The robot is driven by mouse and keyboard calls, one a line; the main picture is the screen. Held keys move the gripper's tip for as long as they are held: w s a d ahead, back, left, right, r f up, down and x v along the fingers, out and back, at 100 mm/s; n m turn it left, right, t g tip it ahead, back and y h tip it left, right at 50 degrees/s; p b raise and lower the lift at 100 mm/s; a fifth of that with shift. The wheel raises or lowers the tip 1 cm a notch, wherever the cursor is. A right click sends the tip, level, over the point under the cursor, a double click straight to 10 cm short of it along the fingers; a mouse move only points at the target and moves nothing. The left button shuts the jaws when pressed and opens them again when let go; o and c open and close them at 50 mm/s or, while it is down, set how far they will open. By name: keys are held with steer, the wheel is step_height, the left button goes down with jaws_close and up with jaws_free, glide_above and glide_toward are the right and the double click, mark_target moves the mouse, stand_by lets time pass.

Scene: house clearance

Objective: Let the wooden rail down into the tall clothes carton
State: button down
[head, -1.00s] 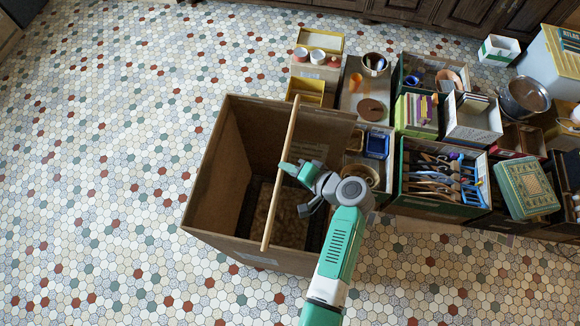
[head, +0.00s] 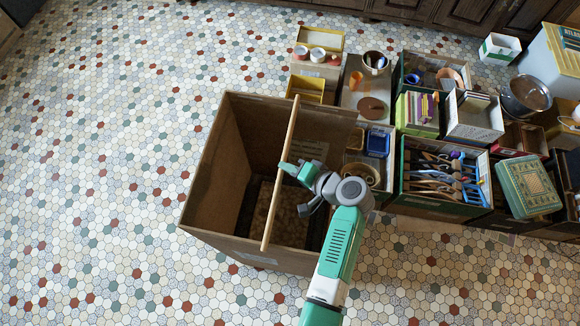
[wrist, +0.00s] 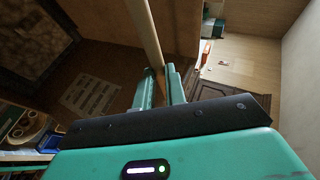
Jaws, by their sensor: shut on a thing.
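The wooden rail (head: 275,198) is a long, pale, thin rod. In the head view it crosses over the opening of the tall clothes carton (head: 212,160), from near the back rim to near the front rim. Its height above the rim is hard to tell. The carton is brown, open-topped and deep, with something dark and patterned at its bottom. My gripper (head: 286,168) is shut on the rail near its middle, over the opening. In the wrist view the rail (wrist: 146,35) runs up from between the green fingers (wrist: 159,82).
The tiled floor (head: 90,150) to the left is clear.

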steer(key=shift+f+b, duration=1.05)
steer(key=shift+f, duration=0.25)
steer(key=c, duration=1.4)
jaws_free()
steer(key=shift+o, duration=0.2)
steer(key=p+v, duration=0.3)
steer(key=v, duration=0.4)
steer(key=shift+p, duration=0.4)
steer(key=shift+d, duration=0.1)
